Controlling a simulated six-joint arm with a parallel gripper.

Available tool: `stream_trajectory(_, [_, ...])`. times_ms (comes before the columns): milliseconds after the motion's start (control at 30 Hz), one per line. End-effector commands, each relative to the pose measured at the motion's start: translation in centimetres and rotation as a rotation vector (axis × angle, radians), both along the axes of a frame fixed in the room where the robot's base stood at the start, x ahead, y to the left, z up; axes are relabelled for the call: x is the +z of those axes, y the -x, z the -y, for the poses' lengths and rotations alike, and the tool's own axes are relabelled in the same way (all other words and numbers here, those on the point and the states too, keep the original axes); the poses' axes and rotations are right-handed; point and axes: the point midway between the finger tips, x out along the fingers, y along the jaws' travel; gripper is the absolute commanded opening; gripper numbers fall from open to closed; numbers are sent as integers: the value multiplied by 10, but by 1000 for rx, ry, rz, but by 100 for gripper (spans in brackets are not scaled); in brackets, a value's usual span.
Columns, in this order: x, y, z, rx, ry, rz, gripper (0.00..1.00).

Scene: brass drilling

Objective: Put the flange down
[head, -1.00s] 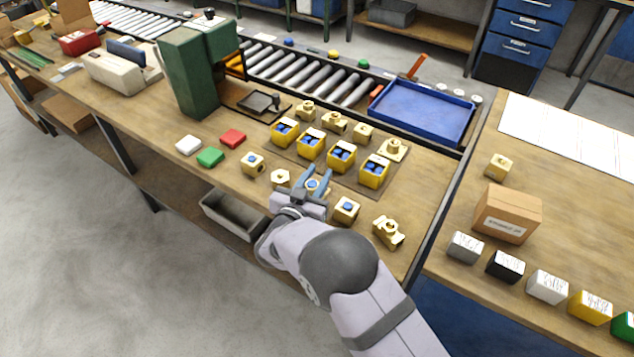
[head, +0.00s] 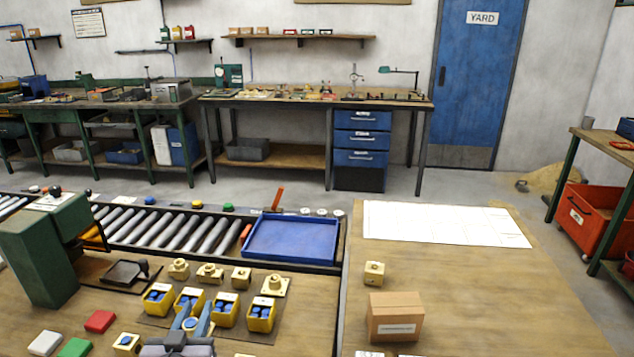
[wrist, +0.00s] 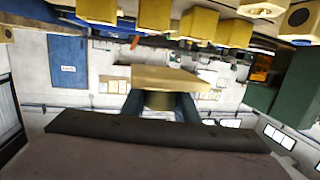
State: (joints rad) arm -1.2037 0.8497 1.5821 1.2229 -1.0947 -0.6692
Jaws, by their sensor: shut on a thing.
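The flange, a brass piece, is held between the fingers of my gripper (head: 192,322) in the head view, low in the picture and in front of the yellow bins. In the wrist view its flat brass plate (wrist: 172,78) and round neck show, with the neck between the two dark fingers of my gripper (wrist: 160,104). A blue spot shows at the held piece in the head view. How far it is above the bench cannot be told.
Several yellow bins (head: 261,317) with blue contents stand just beyond my gripper, with brass parts (head: 209,273) behind them. A blue tray (head: 291,238) lies farther back. Red (head: 100,321), green (head: 75,347) and white (head: 45,342) blocks lie left. A cardboard box (head: 395,317) stands right.

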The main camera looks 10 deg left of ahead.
Motion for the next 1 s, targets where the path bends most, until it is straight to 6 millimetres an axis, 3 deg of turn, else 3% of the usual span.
stream_trajectory(33, [15,0,-1,0,-4,4,0])
stream_trajectory(433, [70,0,-1,0,-4,4,0])
stream_trajectory(1000, [77,0,-1,0,-4,4,0])
